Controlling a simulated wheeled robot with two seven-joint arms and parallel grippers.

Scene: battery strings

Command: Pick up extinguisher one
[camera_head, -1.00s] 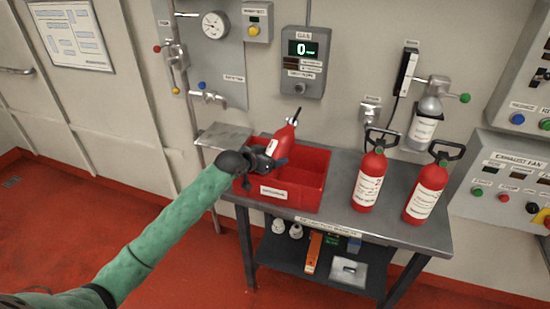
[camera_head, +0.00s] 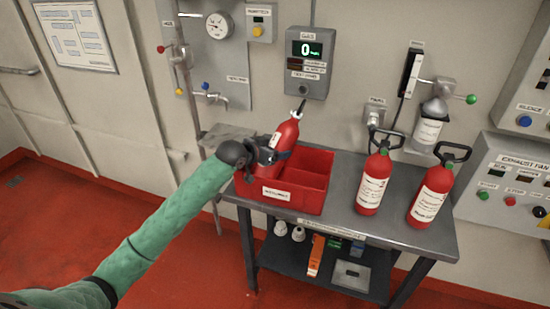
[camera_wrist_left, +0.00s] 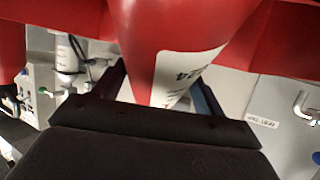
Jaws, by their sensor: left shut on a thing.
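A red extinguisher with a white label (camera_head: 285,133) is in my left gripper (camera_head: 272,156), tilted with its top to the right, over the left part of the red bin (camera_head: 300,203). The gripper is shut on its body. Its lower end is partly hidden by the gripper and bin, so I cannot tell whether it touches the bin. In the left wrist view the extinguisher's red body and white label (camera_wrist_left: 185,68) lie between the fingers (camera_wrist_left: 157,95). I cannot read which number it bears. My right gripper does not show.
Two more red extinguishers, a left one (camera_head: 374,185) and a right one (camera_head: 431,195), stand upright on the metal table (camera_head: 335,222) right of the bin. A gas panel (camera_head: 303,62), a tap (camera_head: 213,97) and other fittings are on the wall behind. The lower shelf holds small items.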

